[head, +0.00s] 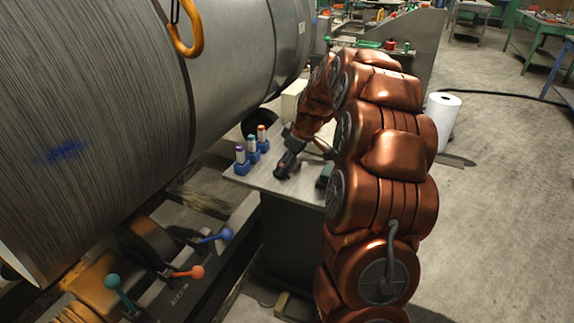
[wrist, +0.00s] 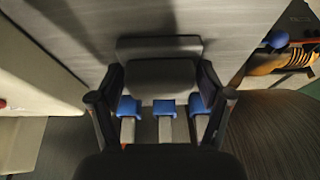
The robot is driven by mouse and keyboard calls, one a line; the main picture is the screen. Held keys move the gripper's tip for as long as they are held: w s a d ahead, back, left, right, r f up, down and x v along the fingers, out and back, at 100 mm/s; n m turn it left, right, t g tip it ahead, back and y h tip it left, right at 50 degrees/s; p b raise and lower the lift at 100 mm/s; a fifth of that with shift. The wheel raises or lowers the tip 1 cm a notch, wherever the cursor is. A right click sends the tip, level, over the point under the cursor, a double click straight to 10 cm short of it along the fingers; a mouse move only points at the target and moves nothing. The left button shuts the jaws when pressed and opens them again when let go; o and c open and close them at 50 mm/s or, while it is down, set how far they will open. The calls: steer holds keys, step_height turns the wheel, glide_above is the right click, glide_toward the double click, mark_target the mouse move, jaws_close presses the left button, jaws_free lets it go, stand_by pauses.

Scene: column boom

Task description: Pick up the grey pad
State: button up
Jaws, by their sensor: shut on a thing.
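The grey pad (wrist: 160,79) is a dark grey block with rounded corners. In the wrist view it spans the gap between the two fingers of my gripper (wrist: 162,88), which touch its left and right sides. My gripper is shut on it. In the head view my gripper (head: 284,168) is low over the small grey table (head: 290,190), near its middle. The pad cannot be told apart from the dark fingers there. Whether it still touches the tabletop is unclear.
Several blue holders with pale sticks (head: 252,146) stand on the table's left edge, close to my gripper. A large metal cylinder (head: 120,110) fills the left. Coloured levers (head: 190,272) stand below it. A white roll (head: 442,120) stands on the floor at the right.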

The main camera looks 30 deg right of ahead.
steer(key=shift+r, duration=0.1)
steer(key=shift+r+b, duration=0.4)
steer(key=shift+r, duration=1.15)
steer(key=shift+s+r, duration=0.1)
steer(key=shift+r, duration=0.1)
steer(key=s+a+b, duration=0.1)
steer(key=s+a, duration=0.3)
steer(key=s, duration=0.3)
steer(key=s+a+r+b, duration=0.1)
steer(key=s+a, duration=0.3)
steer(key=s, duration=0.2)
steer(key=shift+s+r, duration=0.2)
steer(key=shift+s, duration=0.2)
